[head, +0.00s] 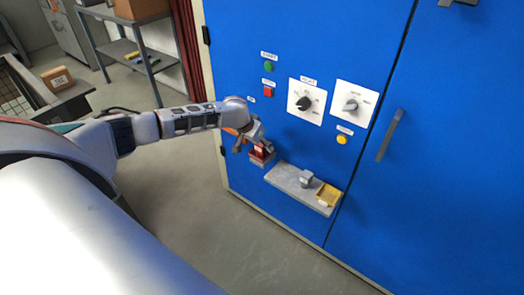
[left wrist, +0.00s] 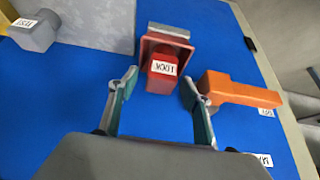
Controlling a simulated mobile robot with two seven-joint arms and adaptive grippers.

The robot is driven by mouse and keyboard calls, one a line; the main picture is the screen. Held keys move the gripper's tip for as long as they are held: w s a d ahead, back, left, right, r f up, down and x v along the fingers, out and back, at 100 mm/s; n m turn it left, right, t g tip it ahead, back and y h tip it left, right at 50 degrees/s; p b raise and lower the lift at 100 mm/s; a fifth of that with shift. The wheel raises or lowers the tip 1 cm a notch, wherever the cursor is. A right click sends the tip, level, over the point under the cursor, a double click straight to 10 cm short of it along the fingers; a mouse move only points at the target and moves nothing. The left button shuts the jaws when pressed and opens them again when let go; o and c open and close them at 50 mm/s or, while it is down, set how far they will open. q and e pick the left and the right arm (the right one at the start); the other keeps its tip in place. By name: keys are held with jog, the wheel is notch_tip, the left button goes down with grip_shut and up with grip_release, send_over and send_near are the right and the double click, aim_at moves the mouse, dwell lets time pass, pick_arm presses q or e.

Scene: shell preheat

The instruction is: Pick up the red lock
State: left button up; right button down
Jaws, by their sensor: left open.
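The red lock (left wrist: 164,67), with a white LOCK label, sits in a small red open holder (left wrist: 148,45) on the blue cabinet front in the left wrist view. My left gripper (left wrist: 158,90) is open, with its two fingertips spread on either side just short of the lock. Nothing is between the fingers. In the head view, my left gripper (head: 252,141) is at the cabinet front, just above the red lock and its holder (head: 261,156), which it partly covers. My right gripper is not in view.
An orange handle (left wrist: 238,90) sticks out close beside one fingertip. A grey shelf (head: 285,177) beside the holder bears a grey block (head: 306,179) and a yellow tray (head: 328,195). Knobs and buttons are above. A door handle (head: 390,134) is farther right.

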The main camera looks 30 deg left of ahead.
pick_arm(q)
jog(key=shift+w+f, duration=0.25)
jog(key=shift+f, duration=0.35)
jog(key=shift+r, duration=0.1)
jog(key=c, duration=1.2)
jog(key=shift+c, duration=0.2)
